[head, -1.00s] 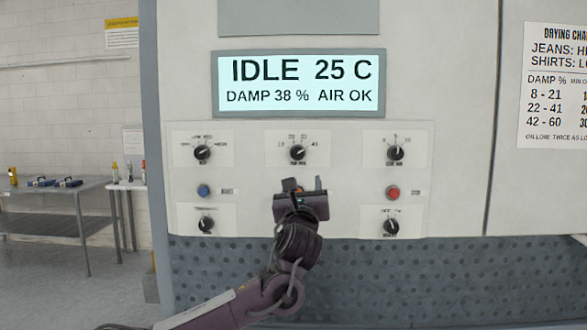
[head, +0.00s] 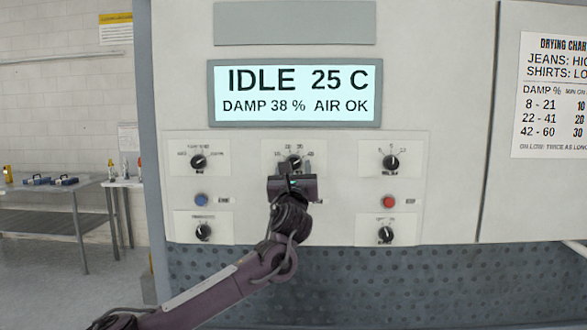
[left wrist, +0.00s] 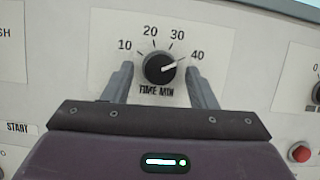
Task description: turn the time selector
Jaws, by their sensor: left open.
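The time selector (left wrist: 159,68) is a round black knob with a white pointer line, above the words TIME MIN. Its scale reads 10, 20, 30 and 40, and the pointer aims up and right, close to 40. In the head view the knob (head: 294,161) is partly covered from below by my left gripper (head: 292,174). In the left wrist view the left gripper (left wrist: 159,74) is open, with one finger left of the knob and one right. Gaps show on both sides of the knob; how deep the fingers reach is unclear. My right gripper is not in view.
Other black knobs sit at upper left (head: 198,162), upper right (head: 391,162), lower left (head: 204,232) and lower right (head: 386,235). A blue button (head: 201,200) and a red button (head: 388,202) lie between them. The display (head: 296,93) reads IDLE 25 C.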

